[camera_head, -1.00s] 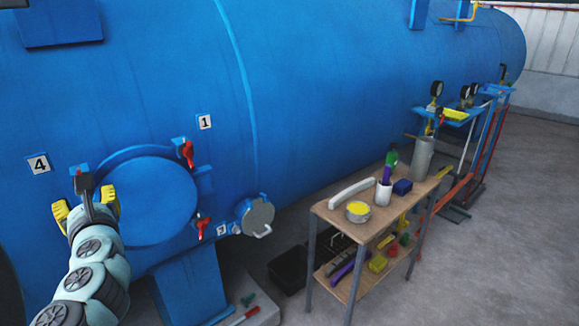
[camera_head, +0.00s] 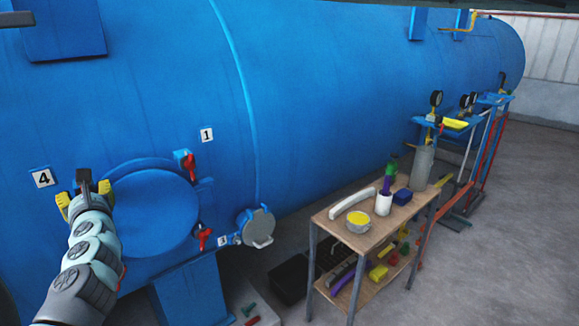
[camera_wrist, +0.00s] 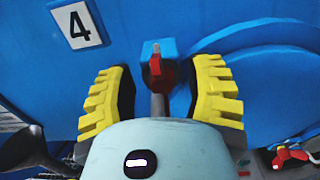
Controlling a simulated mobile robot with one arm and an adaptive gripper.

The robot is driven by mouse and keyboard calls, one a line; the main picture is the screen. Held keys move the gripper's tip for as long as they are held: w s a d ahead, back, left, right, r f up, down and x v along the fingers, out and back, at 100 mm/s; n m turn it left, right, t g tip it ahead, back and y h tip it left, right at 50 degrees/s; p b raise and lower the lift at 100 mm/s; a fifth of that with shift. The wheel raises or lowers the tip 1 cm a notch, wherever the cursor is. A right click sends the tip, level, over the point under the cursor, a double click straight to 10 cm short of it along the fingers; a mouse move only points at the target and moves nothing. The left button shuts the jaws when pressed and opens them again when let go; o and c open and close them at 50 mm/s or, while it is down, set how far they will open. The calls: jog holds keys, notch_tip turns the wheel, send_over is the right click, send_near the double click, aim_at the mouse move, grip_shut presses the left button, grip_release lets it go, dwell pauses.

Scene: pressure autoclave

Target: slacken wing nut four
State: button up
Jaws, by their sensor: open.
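Wing nut four is red and shows in the wrist view (camera_wrist: 156,66), on a blue lug below the label 4 (camera_wrist: 76,25). My gripper (camera_wrist: 160,92) is open, with one yellow-padded finger to the left of the nut and one to the right. A gap shows on both sides, so neither finger visibly touches it.
Other red wing nuts sit at the hatch's right side, near label 1 (camera_head: 189,165) and lower down (camera_head: 203,238). A small round port (camera_head: 257,228) is to their right. A wooden cart (camera_head: 335,225) with tools stands on the floor to the right.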

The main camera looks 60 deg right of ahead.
jog(key=shift+d, duration=0.2)
jog(key=shift+a, duration=0.1)
grip_shut()
dwell(0.4)
